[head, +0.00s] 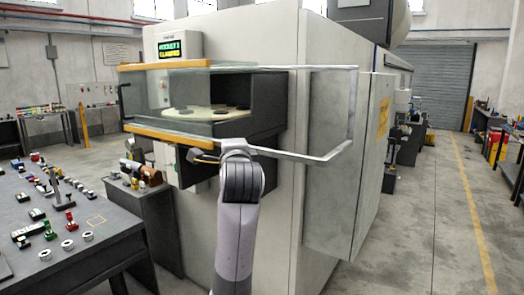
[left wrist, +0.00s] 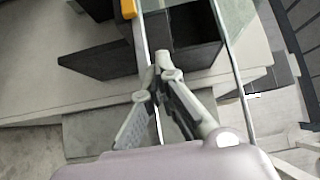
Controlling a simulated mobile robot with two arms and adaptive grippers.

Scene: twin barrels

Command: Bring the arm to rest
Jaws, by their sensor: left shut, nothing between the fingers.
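My left arm (head: 240,215) rises from the bottom middle of the head view. Its wrist is in front of the machine's open glass guard (head: 180,95). My left gripper (head: 205,156) points left, just below the guard's lower orange edge, and is partly hidden by the wrist. In the left wrist view my left gripper (left wrist: 162,68) has its fingertips together with nothing between them. A pale rail (left wrist: 142,35) and a glass pane (left wrist: 232,30) lie close beyond the tips; I cannot tell whether they touch. My right gripper is in neither view.
The large machine (head: 245,55) stands directly ahead, with a grey door panel (head: 345,170) and a metal frame bar (head: 315,158) right of my wrist. A dark table (head: 80,250) with small parts is at left. The floor (head: 425,240) at right is clear.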

